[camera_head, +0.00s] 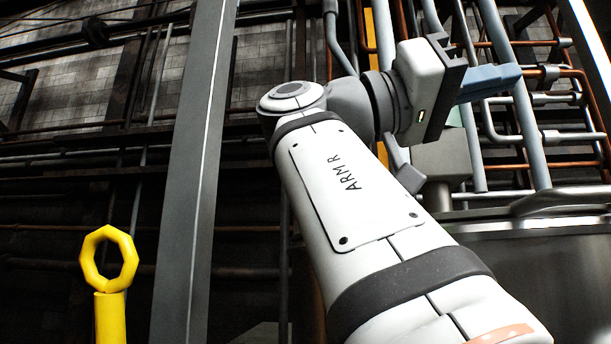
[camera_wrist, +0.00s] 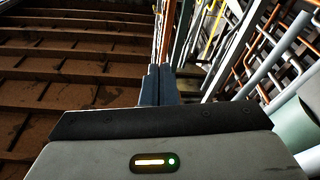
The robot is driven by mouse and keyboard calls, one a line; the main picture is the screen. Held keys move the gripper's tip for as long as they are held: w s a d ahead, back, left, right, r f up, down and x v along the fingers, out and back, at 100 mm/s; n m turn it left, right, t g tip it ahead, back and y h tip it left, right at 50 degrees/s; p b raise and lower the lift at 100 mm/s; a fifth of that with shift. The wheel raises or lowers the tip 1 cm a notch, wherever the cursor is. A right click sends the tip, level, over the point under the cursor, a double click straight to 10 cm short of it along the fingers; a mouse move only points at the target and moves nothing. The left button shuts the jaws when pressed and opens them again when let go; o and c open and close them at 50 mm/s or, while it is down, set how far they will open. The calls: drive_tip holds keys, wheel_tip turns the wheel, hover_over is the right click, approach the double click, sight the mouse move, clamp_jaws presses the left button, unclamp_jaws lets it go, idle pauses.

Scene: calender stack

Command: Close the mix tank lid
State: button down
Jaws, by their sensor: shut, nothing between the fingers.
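A brushed-steel vessel (camera_head: 540,265) stands at the right edge of the camera_head view, cut off by the frame; it looks like the mix tank. A curved steel piece (camera_head: 565,200) shows along its top. I cannot tell whether this is the lid, or whether the lid is open or closed. My gripper (camera_head: 518,72) is up at the upper right, above and behind the vessel, with its blue-grey fingers pointing right. In the camera_wrist view my gripper (camera_wrist: 159,70) has its two fingers together with nothing between them. It touches neither the vessel nor the curved piece.
Grey and copper pipes (camera_head: 545,100) run close behind my gripper. A grey steel post (camera_head: 195,170) stands left of my arm. A yellow post with a ring top (camera_head: 109,258) is at the lower left. Brown ribbed panelling (camera_wrist: 65,70) fills the left of the camera_wrist view.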

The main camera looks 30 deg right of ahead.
wheel_tip(320, 180, down, 12)
drive_tip(key=s+a+m+b, duration=0.1)
drive_tip(key=s+m+b, duration=0.1)
drive_tip(key=b, duration=0.9)
drive_tip(key=shift+a+f+m+g+y, duration=0.15)
drive_tip(key=shift+a+m+g+y, duration=0.2)
drive_tip(key=shift+m, duration=0.55)
drive_tip(key=shift+f, duration=0.1)
drive_tip(key=shift+w+a, duration=0.1)
drive_tip(key=shift+w, duration=0.1)
drive_tip(key=shift+w+a+f, duration=0.35)
drive_tip(key=shift+w+a, duration=0.15)
drive_tip(key=shift+w, duration=0.1)
drive_tip(key=p, duration=0.1)
approach(543, 193)
drive_tip(key=shift+s+d+r, duration=0.15)
drive_tip(key=shift+s+r, duration=0.3)
drive_tip(key=shift+s, duration=0.1)
